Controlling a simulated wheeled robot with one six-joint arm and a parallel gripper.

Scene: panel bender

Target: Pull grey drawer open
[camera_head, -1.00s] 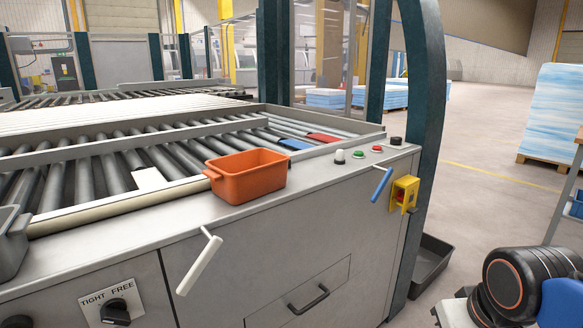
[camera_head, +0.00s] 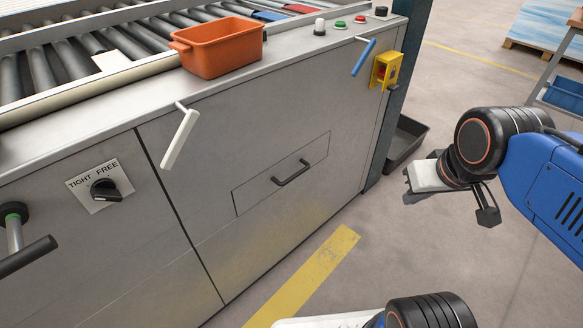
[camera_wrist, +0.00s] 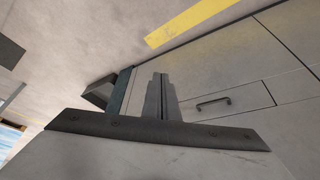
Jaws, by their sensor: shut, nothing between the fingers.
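The grey drawer (camera_head: 260,187) is set flush in the machine's grey front panel and looks shut. Its dark bar handle (camera_head: 291,173) sits near the middle of the drawer front. My gripper (camera_head: 407,189) is off to the right of the drawer, apart from it and in front of the panel. In the wrist view the drawer (camera_wrist: 240,101) and its handle (camera_wrist: 213,103) lie to the right of my gripper fingers (camera_wrist: 160,84). The fingers are together with nothing between them.
A white lever (camera_head: 180,138) and a blue lever (camera_head: 363,57) hang from the machine's edge. An orange bin (camera_head: 218,50) stands on top. A yellow box with a red button (camera_head: 385,70) is at the corner. A dark tray (camera_head: 406,143) lies on the floor behind my gripper.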

